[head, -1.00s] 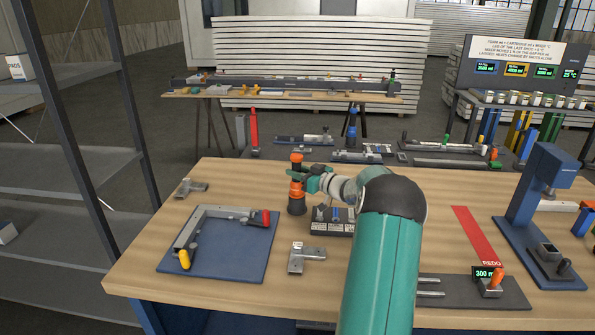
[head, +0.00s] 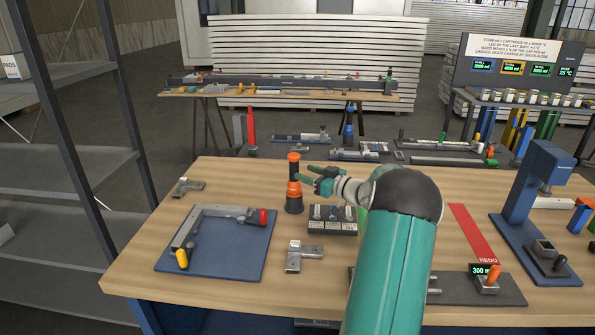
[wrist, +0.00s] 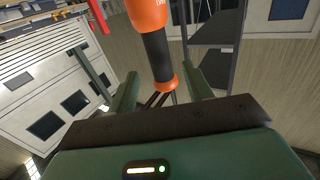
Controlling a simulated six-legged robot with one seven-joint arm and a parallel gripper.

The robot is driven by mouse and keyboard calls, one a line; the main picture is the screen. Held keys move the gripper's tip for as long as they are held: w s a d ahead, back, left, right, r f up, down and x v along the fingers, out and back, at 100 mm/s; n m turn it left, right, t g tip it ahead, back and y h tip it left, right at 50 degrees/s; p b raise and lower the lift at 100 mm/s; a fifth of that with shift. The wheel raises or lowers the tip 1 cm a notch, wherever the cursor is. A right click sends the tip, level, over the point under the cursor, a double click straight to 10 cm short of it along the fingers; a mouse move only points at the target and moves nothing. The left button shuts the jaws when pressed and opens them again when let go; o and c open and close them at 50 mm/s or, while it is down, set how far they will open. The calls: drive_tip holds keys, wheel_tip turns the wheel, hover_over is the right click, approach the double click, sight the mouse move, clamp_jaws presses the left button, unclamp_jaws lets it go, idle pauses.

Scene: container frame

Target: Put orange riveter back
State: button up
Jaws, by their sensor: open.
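The orange riveter (head: 294,190) stands upright on the wooden table, with an orange top, a dark grip and a dark, round base. In the wrist view the riveter (wrist: 158,50) shows its orange body, black grip and orange collar in front of the fingers. My gripper (head: 304,174) is open at the riveter's right side, at about the height of the grip. In the wrist view the two green fingers stand apart, with the riveter's lower end between them in the picture. I cannot tell whether they touch it.
A small dark block (head: 333,226) with labels stands right of the riveter. A blue mat (head: 232,250) holds a metal corner frame with red and yellow handles. Metal brackets (head: 304,257) lie nearby. A blue press (head: 520,195) stands at the right beside a red strip (head: 472,232).

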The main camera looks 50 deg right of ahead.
drive_tip(key=s, duration=0.6)
drive_tip(key=shift+d, duration=0.35)
drive_tip(key=shift+s, duration=0.1)
